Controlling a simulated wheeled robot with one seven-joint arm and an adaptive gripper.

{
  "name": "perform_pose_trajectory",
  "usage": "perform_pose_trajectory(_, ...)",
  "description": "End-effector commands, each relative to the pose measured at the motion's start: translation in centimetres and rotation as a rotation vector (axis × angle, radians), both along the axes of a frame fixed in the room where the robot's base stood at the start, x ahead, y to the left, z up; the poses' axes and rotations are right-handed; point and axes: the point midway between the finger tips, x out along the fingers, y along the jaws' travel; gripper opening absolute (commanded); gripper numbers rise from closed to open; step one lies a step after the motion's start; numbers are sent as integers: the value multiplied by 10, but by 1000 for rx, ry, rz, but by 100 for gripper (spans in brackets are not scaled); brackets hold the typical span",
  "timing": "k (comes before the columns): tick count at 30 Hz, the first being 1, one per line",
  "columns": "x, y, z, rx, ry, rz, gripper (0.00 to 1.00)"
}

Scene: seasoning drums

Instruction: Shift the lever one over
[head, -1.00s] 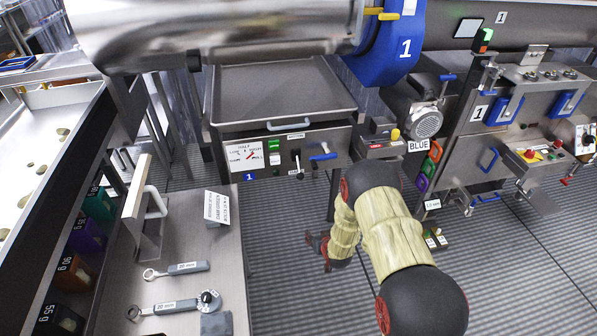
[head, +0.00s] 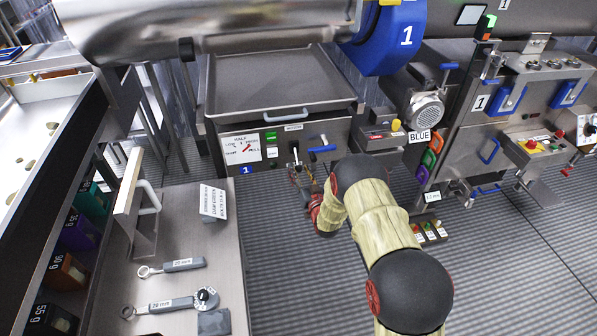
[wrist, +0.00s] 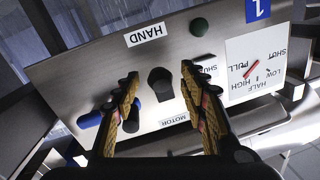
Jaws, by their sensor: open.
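The lever is a small dark knobbed handle (head: 294,148) on the front panel of the steel box under the tray. In the wrist view its black knob (wrist: 161,84) sits between a HAND label (wrist: 147,36) and an upside-down MOTOR label (wrist: 174,120). My gripper (head: 299,174) is low in front of the panel in the head view. In the wrist view my gripper (wrist: 159,76) is open, with one yellow-padded finger on each side of the knob and gaps between. Whether either finger touches the lever I cannot tell.
Right of the lever a blue handle (head: 322,149) sticks out; in the wrist view it shows at left (wrist: 90,120). A dial with a red needle (head: 240,148) and green button (head: 271,136) are left of it. A bench with wrenches (head: 172,266) stands at lower left.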

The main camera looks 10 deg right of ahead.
Motion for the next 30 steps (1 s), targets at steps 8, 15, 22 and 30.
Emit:
perform_pose_trajectory(8,17,2,0,0,1,0,43)
perform_pose_trajectory(15,17,2,0,0,1,0,41)
perform_pose_trajectory(22,17,2,0,0,1,0,28)
perform_pose_trajectory(30,17,2,0,0,1,0,13)
